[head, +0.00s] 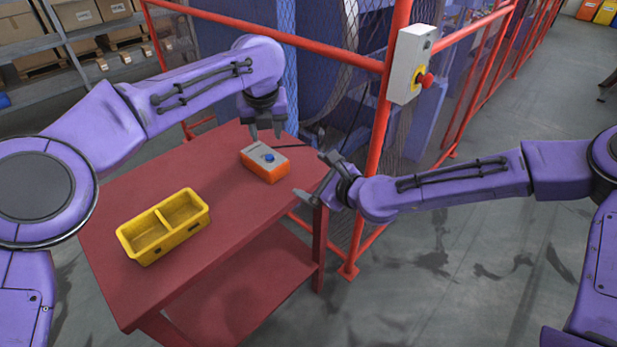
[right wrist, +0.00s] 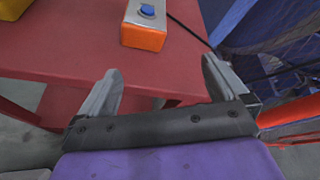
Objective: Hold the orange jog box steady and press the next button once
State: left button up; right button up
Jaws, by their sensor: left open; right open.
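The orange jog box (head: 266,170) lies on the red table near its far right corner. It has a grey top with one blue button (head: 268,157). In the right wrist view the jog box (right wrist: 143,36) and its blue button (right wrist: 147,10) show ahead of the fingers. My left gripper (head: 266,133) is open, pointing down just behind the box, apart from it in the picture. My right gripper (head: 312,180) is open and empty at the table's right edge, to the right of the box. It also shows in the right wrist view (right wrist: 160,85), with nothing between its fingers.
A yellow two-compartment tray (head: 150,258) stands on the red table (head: 215,265) at the front left. A red fence post (head: 378,150) carries a grey box with a red emergency button (head: 425,80). A dark cable runs from the jog box toward the fence.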

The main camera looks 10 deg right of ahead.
aim_at(281, 171)
jog(key=w+a+f+m, duration=0.1)
jog(key=w+a, duration=0.1)
jog(key=w+a+f+m, duration=0.1)
jog(key=w+a+m, duration=0.1)
jog(key=w+a+f+m+g+y, duration=0.1)
jog(key=w+a, duration=0.1)
jog(key=a, duration=0.1)
jog(key=shift+w+f, duration=0.25)
jog(key=shift+w, duration=0.1)
jog(key=shift+w+a, duration=0.15)
jog(key=shift+w, duration=0.05)
pick_arm(q)
jog(key=shift+s+r, duration=0.15)
jog(key=shift+s, duration=0.05)
pick_arm(e)
jog(key=c, duration=0.9)
pick_arm(q)
jog(key=shift+c, duration=0.9)
pick_arm(e)
jog(key=shift+c, duration=1.1)
pick_arm(q)
grip_shut()
